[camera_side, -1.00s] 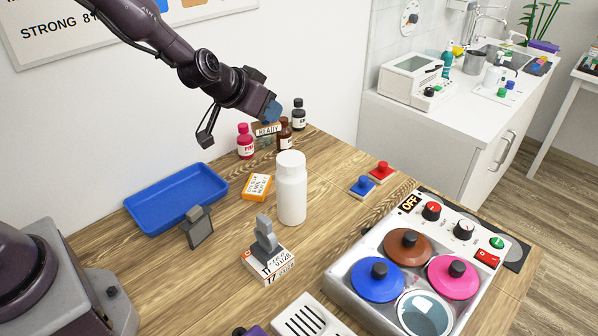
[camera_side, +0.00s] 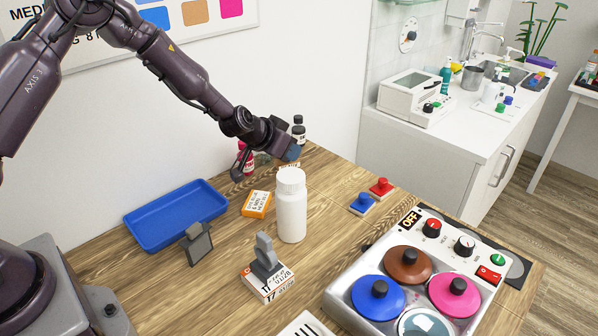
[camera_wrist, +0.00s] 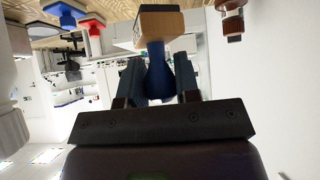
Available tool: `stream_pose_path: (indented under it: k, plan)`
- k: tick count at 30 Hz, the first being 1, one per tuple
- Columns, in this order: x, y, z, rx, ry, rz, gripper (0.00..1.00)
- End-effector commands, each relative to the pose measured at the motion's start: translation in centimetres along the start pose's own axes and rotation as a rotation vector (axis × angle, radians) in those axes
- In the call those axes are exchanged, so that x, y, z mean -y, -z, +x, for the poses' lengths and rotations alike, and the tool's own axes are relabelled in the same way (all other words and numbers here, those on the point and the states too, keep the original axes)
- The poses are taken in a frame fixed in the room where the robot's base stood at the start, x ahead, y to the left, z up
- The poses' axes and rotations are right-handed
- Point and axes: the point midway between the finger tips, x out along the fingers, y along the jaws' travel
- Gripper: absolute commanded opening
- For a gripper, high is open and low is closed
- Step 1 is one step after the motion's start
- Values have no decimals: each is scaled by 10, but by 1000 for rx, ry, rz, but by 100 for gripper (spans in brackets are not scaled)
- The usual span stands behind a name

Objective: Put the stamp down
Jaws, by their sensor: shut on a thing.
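The held stamp (camera_wrist: 160,27) has a blue handle and a pale wooden block. The handle stands between the two fingers of my gripper (camera_wrist: 158,78) in the wrist view, and my gripper is shut on it. In the side view my gripper (camera_side: 285,149) is over the back of the wooden table (camera_side: 335,250), just behind the white bottle (camera_side: 291,210). There the stamp's block is mostly hidden by the bottle cap and my fingers, so I cannot tell if it touches the table. A blue stamp (camera_side: 362,204) and a red stamp (camera_side: 381,187) stand to the right.
A pink bottle (camera_side: 246,160) and a dark bottle (camera_side: 298,130) stand close around my gripper. An orange box (camera_side: 257,204) lies in front. A blue tray (camera_side: 175,218) is left, and a panel with coloured lids (camera_side: 375,298) is front right. Bare table lies between bottle and blue stamp.

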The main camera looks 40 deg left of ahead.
Motion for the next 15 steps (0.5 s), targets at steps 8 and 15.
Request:
stream_pose_path:
  k: [8,15]
  plan:
    - [2,-10,55,4,-1,-2,7]
    - [3,-20,77,8,-1,-3,7]
